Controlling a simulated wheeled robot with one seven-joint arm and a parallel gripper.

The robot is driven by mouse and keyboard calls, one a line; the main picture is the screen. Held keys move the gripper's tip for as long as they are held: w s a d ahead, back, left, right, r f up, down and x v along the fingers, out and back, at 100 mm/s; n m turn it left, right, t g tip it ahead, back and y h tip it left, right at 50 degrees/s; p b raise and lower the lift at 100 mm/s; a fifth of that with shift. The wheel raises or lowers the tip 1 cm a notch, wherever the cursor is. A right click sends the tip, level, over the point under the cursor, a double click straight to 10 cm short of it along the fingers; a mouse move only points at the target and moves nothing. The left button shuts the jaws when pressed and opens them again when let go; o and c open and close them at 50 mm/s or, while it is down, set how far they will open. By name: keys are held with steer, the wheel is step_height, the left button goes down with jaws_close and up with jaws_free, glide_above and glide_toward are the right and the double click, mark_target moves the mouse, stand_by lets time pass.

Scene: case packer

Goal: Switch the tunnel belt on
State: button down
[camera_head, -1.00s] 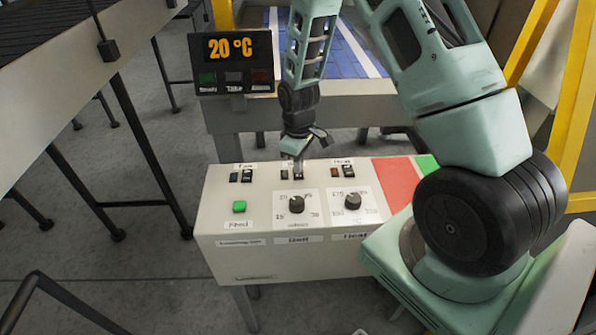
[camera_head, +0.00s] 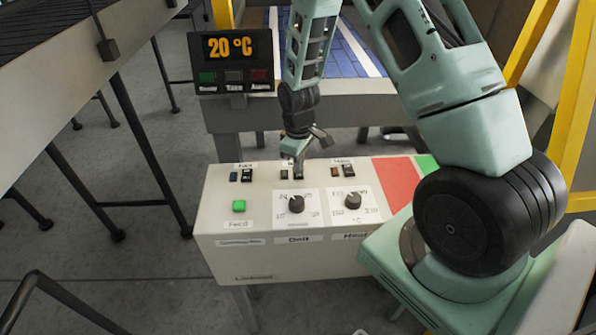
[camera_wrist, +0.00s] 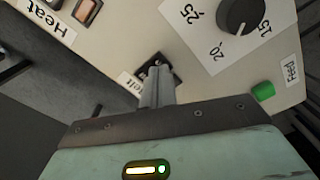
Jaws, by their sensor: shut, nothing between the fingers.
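The belt switch (camera_wrist: 158,70) is a small black rocker beside a label ending in "elt", seen in the wrist view. In the head view the belt switch (camera_head: 298,173) stands in the middle of the panel's top row, partly hidden by my gripper (camera_head: 298,160). My gripper also shows in the wrist view (camera_wrist: 153,84), its fingers shut and empty, with the tips at the switch. I cannot tell whether they press it or just hover. The belt dial (camera_head: 296,204) is a black knob below the switch.
The white control box (camera_head: 270,265) also carries a green Feed button (camera_head: 239,206), a fan switch (camera_head: 247,175), a heat switch (camera_head: 348,171) and a heat dial (camera_head: 352,201). A display (camera_head: 230,47) reads 20 °C. The blue tunnel belt (camera_head: 345,45) lies behind.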

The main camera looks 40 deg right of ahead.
steer(key=shift+f+b, duration=0.45)
steer(key=shift+f, duration=0.25)
stand_by(0.3)
steer(key=shift+r+p, duration=2.7)
steer(key=shift+r, duration=0.85)
steer(key=s+a+r+n+y+b, duration=0.1)
steer(key=s+a+r+b, duration=0.25)
steer(key=a, duration=0.55)
steer(key=s+a+r+b, duration=0.2)
steer(key=s+a+r, duration=0.2)
steer(key=a, duration=0.5)
steer(key=s+a+r+b, duration=0.1)
steer(key=s+a, duration=0.2)
steer(key=s, duration=0.5)
steer(key=s+a+r+n+b, duration=0.1)
steer(key=s+a+r+b, duration=0.1)
steer(key=s, duration=0.6)
steer(key=shift+s+a+r+n, duration=0.2)
steer(key=shift+s+a+n, duration=0.15)
steer(key=shift+a, duration=0.4)
